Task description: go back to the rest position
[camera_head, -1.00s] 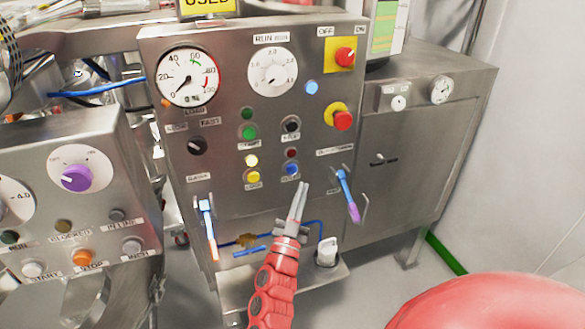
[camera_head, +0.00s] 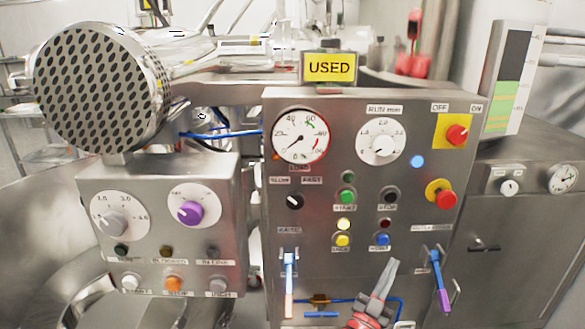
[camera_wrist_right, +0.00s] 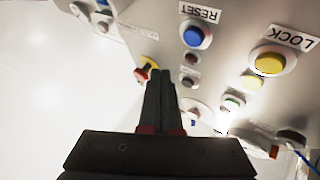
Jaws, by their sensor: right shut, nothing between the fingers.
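My right gripper (camera_head: 388,272) is low in the head view, in front of the lower right part of the steel control panel (camera_head: 300,185). Its fingers are closed together, with nothing between them. In the right wrist view the closed dark fingers (camera_wrist_right: 172,85) point toward the panel, with the blue reset button (camera_wrist_right: 193,36) and the yellow lock button (camera_wrist_right: 268,59) beyond their tips. I cannot tell the exact gap to the panel. My left gripper does not show in either view.
A second control box (camera_head: 160,250) stands at left under a perforated drum (camera_head: 100,88). A yellow USED sign (camera_head: 330,68) tops the panel. A steel cabinet (camera_head: 520,250) stands at right.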

